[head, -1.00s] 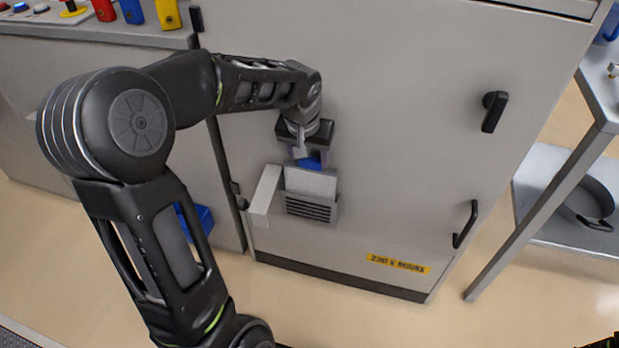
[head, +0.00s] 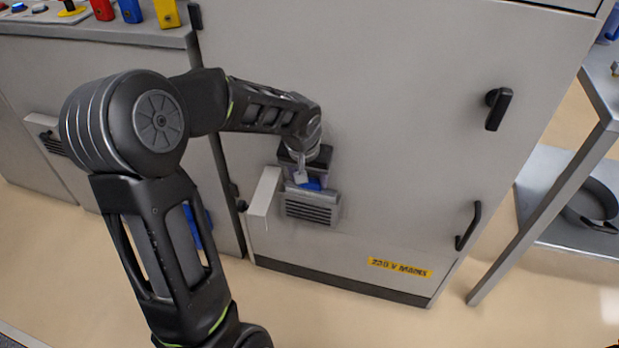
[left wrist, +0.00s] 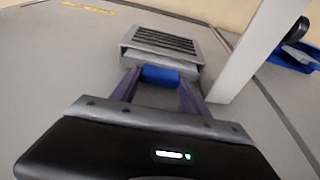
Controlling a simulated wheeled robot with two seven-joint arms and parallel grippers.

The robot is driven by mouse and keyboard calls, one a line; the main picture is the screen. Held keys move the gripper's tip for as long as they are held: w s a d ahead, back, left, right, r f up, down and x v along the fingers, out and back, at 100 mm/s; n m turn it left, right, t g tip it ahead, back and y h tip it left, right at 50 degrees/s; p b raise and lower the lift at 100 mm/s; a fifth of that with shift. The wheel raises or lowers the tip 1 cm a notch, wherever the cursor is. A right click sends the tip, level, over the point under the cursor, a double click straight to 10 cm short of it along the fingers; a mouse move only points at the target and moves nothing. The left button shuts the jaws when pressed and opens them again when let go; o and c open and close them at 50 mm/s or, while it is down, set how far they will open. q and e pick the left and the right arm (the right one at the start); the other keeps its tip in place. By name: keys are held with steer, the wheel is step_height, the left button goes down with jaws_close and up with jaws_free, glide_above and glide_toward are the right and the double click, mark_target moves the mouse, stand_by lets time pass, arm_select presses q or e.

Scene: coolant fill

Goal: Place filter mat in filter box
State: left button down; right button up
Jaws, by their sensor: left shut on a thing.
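The filter box (head: 312,208) is a grey louvred housing on the front of the large cabinet, open at the top. In the left wrist view the box (left wrist: 160,45) lies just beyond the fingers. Its pale cover (head: 263,193) stands swung out at the left. My left gripper (head: 308,180) is right above the box, shut on the blue tab of the filter mat (head: 313,185). The tab (left wrist: 160,74) also shows between the fingers in the left wrist view. The mat's white sheet is hidden, apparently down in the box. My right gripper is not in view.
The cabinet door has black handles (head: 496,108) and a yellow mains label (head: 400,268). A steel shelf with a dark pan (head: 592,203) stands at the right. A blue container (left wrist: 292,57) lies beyond the cover. The floor in front is clear.

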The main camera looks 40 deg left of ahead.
arm_select(q)
steer(key=shift+f, duration=0.15)
steer(key=c, duration=0.6)
jaws_free()
steer(key=shift+o, duration=0.2)
steer(key=shift+r, duration=0.4)
steer(key=p+v, duration=0.3)
steer(key=v, duration=0.8)
steer(key=shift+s+r, duration=0.2)
steer(key=shift+r, duration=0.15)
